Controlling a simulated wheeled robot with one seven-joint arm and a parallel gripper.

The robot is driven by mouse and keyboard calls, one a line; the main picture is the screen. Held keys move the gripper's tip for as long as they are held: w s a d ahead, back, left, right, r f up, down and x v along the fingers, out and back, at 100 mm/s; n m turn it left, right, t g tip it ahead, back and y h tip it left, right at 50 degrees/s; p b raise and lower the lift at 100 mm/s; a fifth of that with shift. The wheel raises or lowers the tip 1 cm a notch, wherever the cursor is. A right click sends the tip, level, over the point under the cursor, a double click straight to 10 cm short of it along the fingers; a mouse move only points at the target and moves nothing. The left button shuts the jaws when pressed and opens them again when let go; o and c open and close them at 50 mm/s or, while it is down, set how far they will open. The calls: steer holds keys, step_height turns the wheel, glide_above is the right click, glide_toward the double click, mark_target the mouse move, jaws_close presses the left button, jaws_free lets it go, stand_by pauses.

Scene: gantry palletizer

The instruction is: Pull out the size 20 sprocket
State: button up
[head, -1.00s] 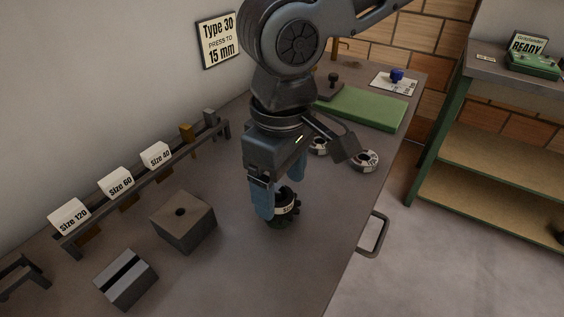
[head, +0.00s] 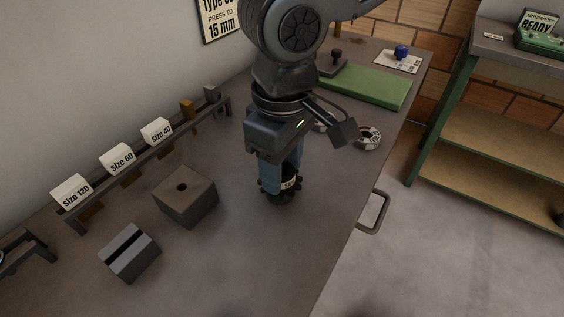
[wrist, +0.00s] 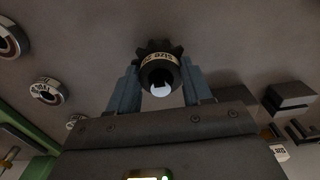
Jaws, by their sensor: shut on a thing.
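The sprocket (head: 288,184) is a dark toothed ring with a cream label band. It stands on the bench, below my arm in the head view. In the wrist view the sprocket (wrist: 152,54) shows its teeth, a hollow bore and a label that begins "Size 2"; the last digit is hard to read. My gripper (wrist: 161,88) is shut on it, one blue-grey finger on each side. In the head view my gripper (head: 281,178) points down over it, and its fingers hide part of the sprocket.
More labelled rings (head: 368,138) lie farther back, near the green mat (head: 365,86). A block with a hole (head: 186,198) and a slotted block (head: 129,252) stand to the left. A rack (head: 150,157) with size cards runs along the wall. The bench front is clear.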

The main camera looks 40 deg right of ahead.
steer(key=c, duration=0.3)
steer(key=shift+c, duration=0.2)
steer(key=shift+r, duration=0.2)
step_height(320, 180, up, 6)
steer(key=p, duration=0.6)
steer(key=shift+p, duration=0.4)
stand_by(0.5)
step_height(320, 180, up, 8)
steer(key=p, duration=0.6)
stand_by(0.4)
